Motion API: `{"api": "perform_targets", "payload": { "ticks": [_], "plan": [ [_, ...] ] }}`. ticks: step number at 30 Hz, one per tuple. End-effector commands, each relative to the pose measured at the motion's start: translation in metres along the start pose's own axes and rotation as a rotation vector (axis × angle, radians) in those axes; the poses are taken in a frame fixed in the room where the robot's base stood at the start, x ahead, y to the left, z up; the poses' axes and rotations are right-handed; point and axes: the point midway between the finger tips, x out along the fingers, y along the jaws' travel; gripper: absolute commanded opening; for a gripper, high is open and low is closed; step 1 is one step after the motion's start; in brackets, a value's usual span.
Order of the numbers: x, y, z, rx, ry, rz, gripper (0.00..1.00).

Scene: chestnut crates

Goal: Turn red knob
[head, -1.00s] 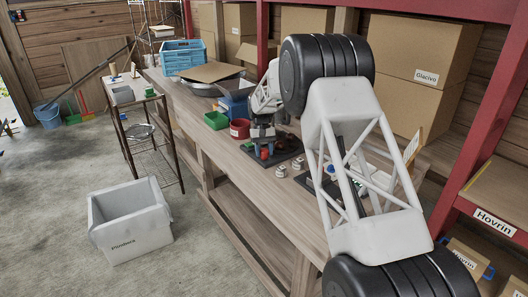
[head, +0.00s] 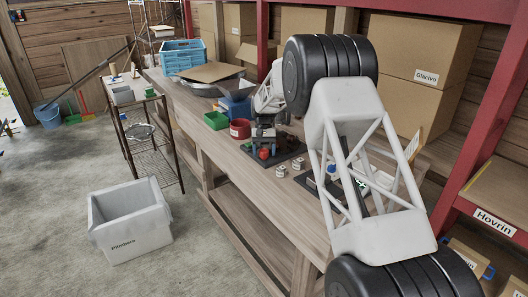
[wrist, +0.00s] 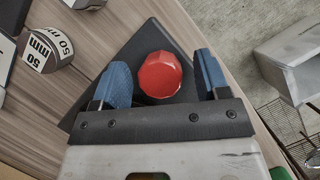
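The red knob (wrist: 159,74) is a faceted red cap above a dark base plate (wrist: 152,35) in the wrist view. My gripper (wrist: 160,78) has its two blue fingers apart, one on each side of the knob. A narrow gap shows between the knob and each finger. In the head view the red knob (head: 264,154) shows small on the workbench, just below my gripper (head: 262,143). The knob's underside and stem are hidden.
White "50 mm" pieces (wrist: 46,51) lie left of the plate in the wrist view. On the bench (head: 240,175) a dark red pot (head: 240,129), a green bin (head: 215,121) and a blue crate (head: 182,57) stand behind. A white bin (head: 130,220) is on the floor.

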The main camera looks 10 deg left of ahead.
Motion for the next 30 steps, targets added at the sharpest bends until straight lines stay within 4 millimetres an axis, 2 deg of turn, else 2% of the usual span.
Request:
{"api": "perform_targets", "payload": {
  "ticks": [8, 14, 30],
  "plan": [
    [0.000, 0.000, 0.000, 0.000, 0.000, 0.000, 0.68],
    [-0.008, 0.000, 0.000, 0.000, 0.000, 0.000, 0.68],
    [-0.068, 0.000, 0.000, 0.000, 0.001, 0.000, 0.68]
  ]
}}
